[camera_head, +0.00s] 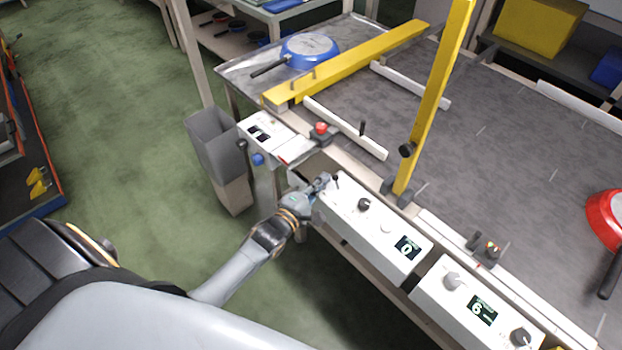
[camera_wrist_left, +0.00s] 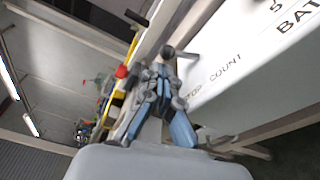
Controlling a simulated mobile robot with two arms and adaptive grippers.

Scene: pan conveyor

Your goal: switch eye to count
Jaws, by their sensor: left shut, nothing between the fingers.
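The white control box (camera_head: 375,232) has a dark knob, a pale button and a display reading 0. At its left end stands a small dark switch lever (camera_head: 336,181). In the left wrist view the lever (camera_wrist_left: 168,52) has a round dark tip, beside a white panel (camera_wrist_left: 235,75) lettered "TOP" (first letter hidden) and "COUNT". My left gripper (camera_head: 327,182) is at that end, close to the lever; its shut, empty fingers (camera_wrist_left: 160,72) show just below the lever tip. I cannot tell whether they touch it, or its exact setting. My right gripper is not in view.
A second white box (camera_head: 470,300) reads 6. A red button (camera_head: 320,128) stands left of the boxes. A yellow post (camera_head: 430,110) and yellow bar (camera_head: 350,65) rise over the grey conveyor table. A blue pan (camera_head: 310,48) and red pan (camera_head: 606,218) lie on it. A grey bin (camera_head: 213,140) stands left.

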